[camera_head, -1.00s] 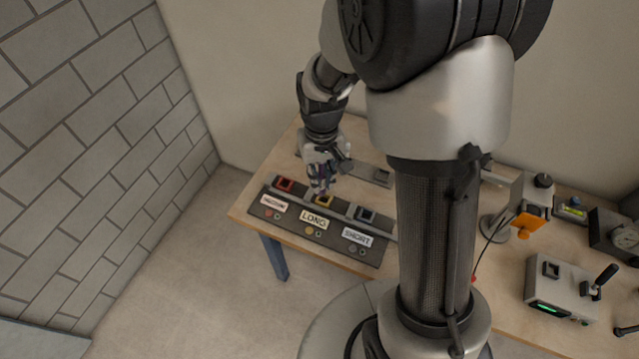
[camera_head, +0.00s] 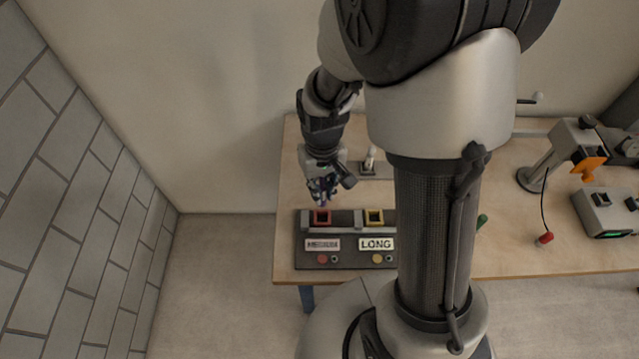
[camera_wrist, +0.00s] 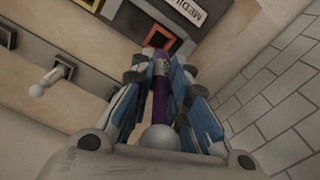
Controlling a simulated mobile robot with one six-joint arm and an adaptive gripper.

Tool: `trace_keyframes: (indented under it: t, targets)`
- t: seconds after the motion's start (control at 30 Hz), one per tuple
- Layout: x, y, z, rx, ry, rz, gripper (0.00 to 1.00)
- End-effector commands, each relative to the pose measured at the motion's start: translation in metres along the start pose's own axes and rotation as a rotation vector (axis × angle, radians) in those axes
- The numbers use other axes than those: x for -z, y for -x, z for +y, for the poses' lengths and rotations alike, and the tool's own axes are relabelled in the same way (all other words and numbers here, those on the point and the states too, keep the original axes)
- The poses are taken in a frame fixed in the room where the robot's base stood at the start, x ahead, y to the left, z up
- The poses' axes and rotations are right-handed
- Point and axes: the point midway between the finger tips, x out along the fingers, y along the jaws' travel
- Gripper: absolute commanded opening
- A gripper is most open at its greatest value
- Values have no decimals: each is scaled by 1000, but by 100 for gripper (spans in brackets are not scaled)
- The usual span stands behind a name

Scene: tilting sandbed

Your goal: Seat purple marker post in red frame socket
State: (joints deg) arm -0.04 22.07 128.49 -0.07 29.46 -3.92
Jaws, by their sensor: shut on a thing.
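The purple marker post (camera_wrist: 160,98) is between the fingers of my gripper (camera_wrist: 162,68) in the wrist view, with a pale band on it and a white ball at its near end. My gripper (camera_head: 322,190) is shut on it. The red frame socket (camera_head: 321,217) is on the dark panel above the MEDIUM label; it also shows in the wrist view (camera_wrist: 185,37). The post's far end is close to the red frame's near edge. Whether they touch is unclear, and the post's tip is hard to make out.
A yellow frame (camera_head: 374,217) sits right of the red one, above the LONG label (camera_head: 376,244). A white post (camera_head: 370,158) stands behind, near my gripper. My arm column hides the panel's right end. An orange-clamped stand (camera_head: 548,165) is far right.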

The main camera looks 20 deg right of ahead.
Motion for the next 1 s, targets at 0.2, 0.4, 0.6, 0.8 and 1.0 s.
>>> trace_keyframes:
  t: [0.2,0.4,0.6,0.8,1.0]
  targets:
    - [0,-7,0,0,0,0,0]
    - [0,-20,0,0,0,0,0]
    - [0,-34,0,0,0,0,0]
    - [0,-48,0,0,0,0,0]
    - [0,-62,0,0,-1,-1,0]
